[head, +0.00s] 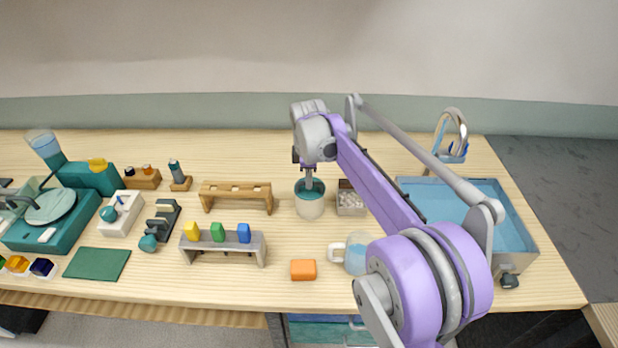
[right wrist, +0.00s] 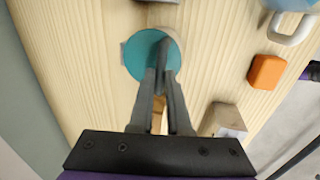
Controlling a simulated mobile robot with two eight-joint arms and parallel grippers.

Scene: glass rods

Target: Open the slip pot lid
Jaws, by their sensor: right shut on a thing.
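The slip pot (head: 309,209) is a pale round pot standing near the middle of the table. Its teal lid (head: 317,187) shows at the pot's top, and as a round teal disc in the right wrist view (right wrist: 136,62). My right gripper (head: 308,181) reaches down over the pot from above. In the right wrist view its two dark fingers (right wrist: 161,72) come together over the lid's middle, shut on the lid's handle, which they mostly hide. The lid looks level at the pot's mouth; I cannot tell whether it is lifted at all. My left gripper is out of view.
A small box of pale pieces (head: 350,203) stands close to the pot's right. A wooden rack (head: 236,190) is to its left. An orange block (head: 303,270) and a glass mug (head: 356,254) are in front. A blue basin (head: 507,208) is at right.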

